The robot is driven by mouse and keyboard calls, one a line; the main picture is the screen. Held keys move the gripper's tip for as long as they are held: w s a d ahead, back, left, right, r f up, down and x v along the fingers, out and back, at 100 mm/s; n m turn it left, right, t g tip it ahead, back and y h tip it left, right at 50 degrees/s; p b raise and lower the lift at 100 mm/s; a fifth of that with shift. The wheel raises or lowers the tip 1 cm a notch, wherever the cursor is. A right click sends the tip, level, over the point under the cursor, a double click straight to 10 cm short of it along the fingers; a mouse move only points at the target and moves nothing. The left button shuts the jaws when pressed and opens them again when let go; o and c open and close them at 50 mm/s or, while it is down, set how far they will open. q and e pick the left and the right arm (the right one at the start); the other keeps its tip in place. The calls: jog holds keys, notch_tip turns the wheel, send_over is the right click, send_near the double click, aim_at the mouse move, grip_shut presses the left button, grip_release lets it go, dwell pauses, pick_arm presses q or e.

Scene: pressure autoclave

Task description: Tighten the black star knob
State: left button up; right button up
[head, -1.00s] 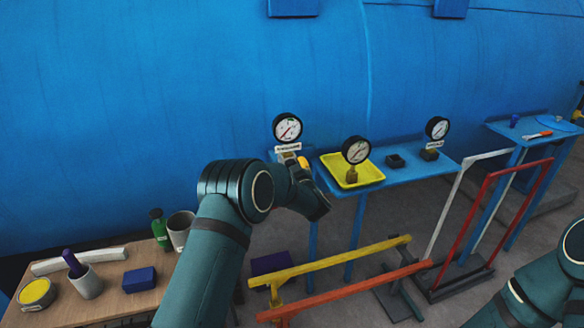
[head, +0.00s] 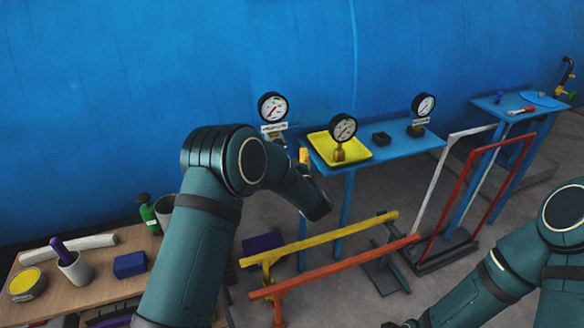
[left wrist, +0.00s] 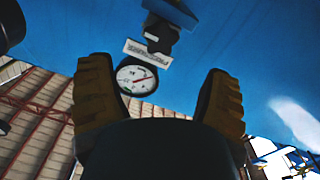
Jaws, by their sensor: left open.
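I cannot make out the black star knob for certain in either view. In the left wrist view a small dark part (left wrist: 160,29) sits between a blue block and a white label, beside a pressure gauge (left wrist: 137,78); its shape is unclear. My left gripper (left wrist: 158,72) is open and empty, with the gauge showing between its fingers. In the head view a yellow fingertip of my left gripper (head: 304,156) shows by the left end of the blue table, near the labelled gauge (head: 272,107); my arm hides the rest. My right arm is at lower right, its gripper out of view.
The blue table (head: 390,149) holds a yellow tray (head: 363,152) with a gauge, a small black box and another gauge. Yellow (head: 330,237) and orange (head: 340,266) rails stand in front. A wooden bench (head: 100,270) with several items is at lower left. A blue tank wall rises behind.

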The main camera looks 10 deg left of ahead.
pick_arm(q)
jog(key=v, duration=0.4)
jog(key=s+d+f+m+g+h, duration=0.1)
jog(key=s+f+m+g+h, duration=0.2)
jog(key=s+f+h, duration=0.5)
jog(key=s+d+f+m+g+h, duration=0.25)
jog(key=s+f, duration=0.35)
jog(key=f, duration=0.5)
jog(key=s+d+f+m+g+h, duration=0.1)
jog(key=s+g, duration=0.3)
jog(key=s, duration=0.6)
jog(key=s+d+f+m+g+h, duration=0.1)
jog(key=s+f+g, duration=0.3)
jog(key=s, duration=0.7)
jog(key=shift+d+m+h, duration=0.3)
jog(key=shift+m+h, duration=0.25)
jog(key=shift+h, duration=0.2)
